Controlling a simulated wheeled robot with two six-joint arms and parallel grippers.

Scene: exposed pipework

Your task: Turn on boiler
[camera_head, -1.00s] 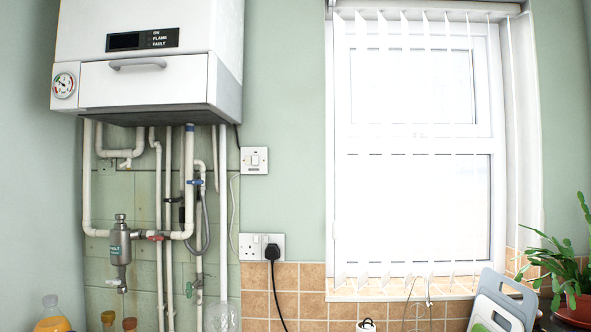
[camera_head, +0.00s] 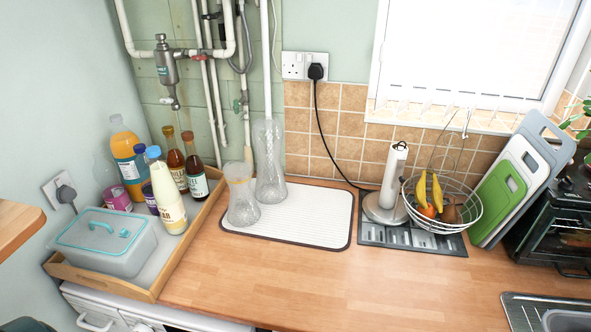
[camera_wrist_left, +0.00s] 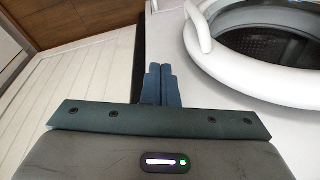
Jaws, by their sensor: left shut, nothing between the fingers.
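The boiler itself is out of both current views; only pipework below it shows. White pipes (camera_head: 266,60) run down the tiled wall at the top left of the head view. A grey metal filter (camera_head: 166,65) and a red valve handle (camera_head: 199,57) sit on them. My left gripper (camera_wrist_left: 161,72) shows in the left wrist view, its two blue fingers shut together with nothing between them. It is in front of a white appliance with a round door (camera_wrist_left: 270,85), touching nothing visible. My right gripper is not in view.
The wooden worktop (camera_head: 300,283) is clear at the front middle. A wooden tray (camera_head: 150,291) with bottles and a lidded box (camera_head: 105,250) stands left. Two clear vases (camera_head: 268,165) stand on a white mat (camera_head: 325,215). A fruit basket (camera_head: 462,205) and chopping boards (camera_head: 530,165) are right.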

